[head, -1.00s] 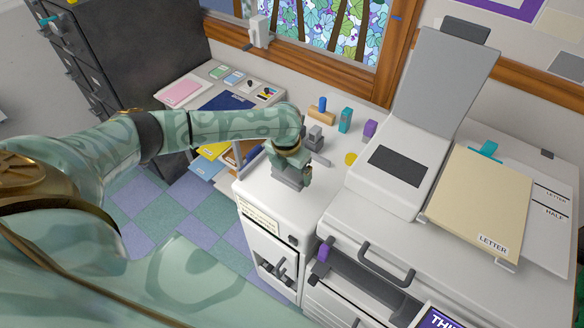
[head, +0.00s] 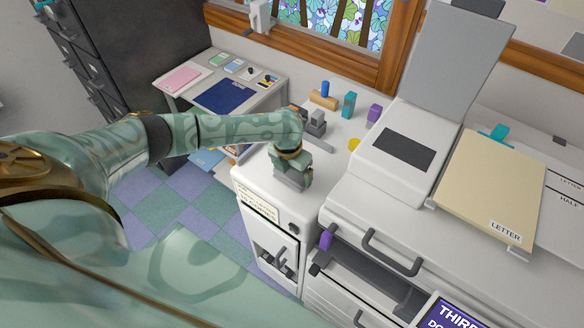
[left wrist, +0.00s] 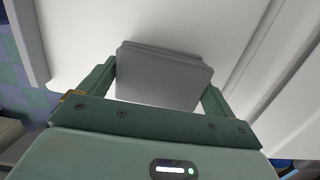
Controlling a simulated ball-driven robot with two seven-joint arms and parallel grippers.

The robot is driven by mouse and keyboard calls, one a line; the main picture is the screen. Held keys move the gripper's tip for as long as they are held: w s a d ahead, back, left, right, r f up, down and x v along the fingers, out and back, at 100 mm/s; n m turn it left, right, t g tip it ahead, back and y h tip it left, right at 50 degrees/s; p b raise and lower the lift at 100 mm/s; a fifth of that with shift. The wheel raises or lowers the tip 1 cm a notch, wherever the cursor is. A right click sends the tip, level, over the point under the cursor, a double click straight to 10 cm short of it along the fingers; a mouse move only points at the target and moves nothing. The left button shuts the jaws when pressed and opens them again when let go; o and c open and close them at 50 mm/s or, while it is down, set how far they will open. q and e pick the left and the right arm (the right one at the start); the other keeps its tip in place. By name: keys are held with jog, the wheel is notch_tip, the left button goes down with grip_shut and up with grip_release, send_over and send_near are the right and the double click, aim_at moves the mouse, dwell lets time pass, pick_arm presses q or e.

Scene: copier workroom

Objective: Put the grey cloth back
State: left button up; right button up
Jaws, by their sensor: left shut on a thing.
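My left gripper (head: 292,174) is shut on a grey folded cloth (head: 288,184), over the top of the white cabinet (head: 262,176) near its front edge. In the left wrist view the grey cloth (left wrist: 165,75) lies as a flat block between the two fingers of the left gripper (left wrist: 158,92), with the white top behind it. I cannot tell whether the cloth touches the top. My right gripper is not in view.
Behind the gripper stand a grey stapler-like object (head: 316,122), a teal block (head: 348,104), a purple block (head: 374,112) and a yellow piece (head: 354,144). The copier (head: 400,160) rises to the right. A low table (head: 262,98) stands behind left.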

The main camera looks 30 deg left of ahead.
pick_arm(q)
jog(key=shift+f, duration=0.55)
jog(key=o, duration=0.7)
jog(key=shift+r, duration=0.35)
notch_tip(320, 180, up, 16)
jog(key=s+p, duration=0.1)
jog(key=s, duration=0.1)
jog(key=shift+f+p, duration=0.25)
jog(key=shift+p, duration=0.05)
jog(key=shift+a, duration=0.1)
